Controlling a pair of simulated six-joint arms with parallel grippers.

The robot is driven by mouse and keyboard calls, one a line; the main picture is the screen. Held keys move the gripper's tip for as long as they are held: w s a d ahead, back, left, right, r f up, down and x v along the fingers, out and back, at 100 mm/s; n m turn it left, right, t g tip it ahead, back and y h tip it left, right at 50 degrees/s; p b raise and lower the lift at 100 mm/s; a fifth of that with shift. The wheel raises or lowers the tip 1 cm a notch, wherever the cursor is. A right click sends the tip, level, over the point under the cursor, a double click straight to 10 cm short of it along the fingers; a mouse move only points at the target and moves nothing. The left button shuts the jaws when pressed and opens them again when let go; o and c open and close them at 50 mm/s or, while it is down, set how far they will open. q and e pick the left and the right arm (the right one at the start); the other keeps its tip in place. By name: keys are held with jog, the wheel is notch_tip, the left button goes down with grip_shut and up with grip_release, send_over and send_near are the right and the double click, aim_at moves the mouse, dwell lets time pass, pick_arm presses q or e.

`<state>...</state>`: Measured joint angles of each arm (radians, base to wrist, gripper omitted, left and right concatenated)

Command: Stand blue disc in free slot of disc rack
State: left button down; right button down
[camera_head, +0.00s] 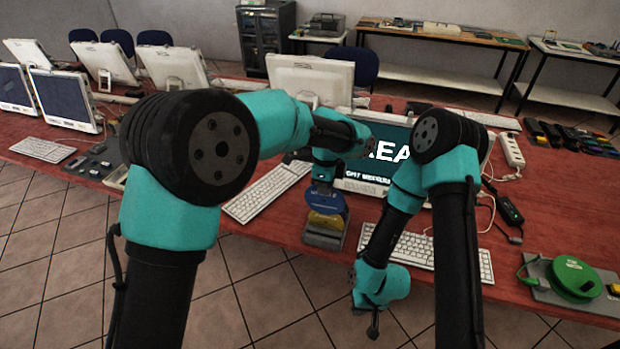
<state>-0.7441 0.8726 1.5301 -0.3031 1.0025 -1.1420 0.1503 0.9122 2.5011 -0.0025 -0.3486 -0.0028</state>
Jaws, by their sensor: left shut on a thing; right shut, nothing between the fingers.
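The blue disc (329,203) is upright, held just above the disc rack. My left gripper (323,188) is shut on its upper part. The grey disc rack (322,240) stands near the table's front edge, with a yellow disc (326,221) upright in it, close to the blue disc. I cannot tell whether the blue disc's lower edge touches the rack, and the slots are too small to make out. My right gripper (373,327) is shut and empty, pointing down in front of the table, right of the rack.
White keyboards lie left (262,194) and right (425,256) of the rack. A monitor (376,160) stands behind it. A green cable reel (574,278) sits on a grey plate at the right, with a power strip (511,151) and loose cables farther back. My arms hide part of the table.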

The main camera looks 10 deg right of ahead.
pick_arm(q)
jog(key=shift+f, duration=0.15)
jog(key=shift+f, duration=6.4)
jog(key=c, duration=1.2)
grip_release()
jog(key=shift+r, duration=0.15)
notch_tip(320, 180, up, 17)
jog(key=shift+r, duration=0.1)
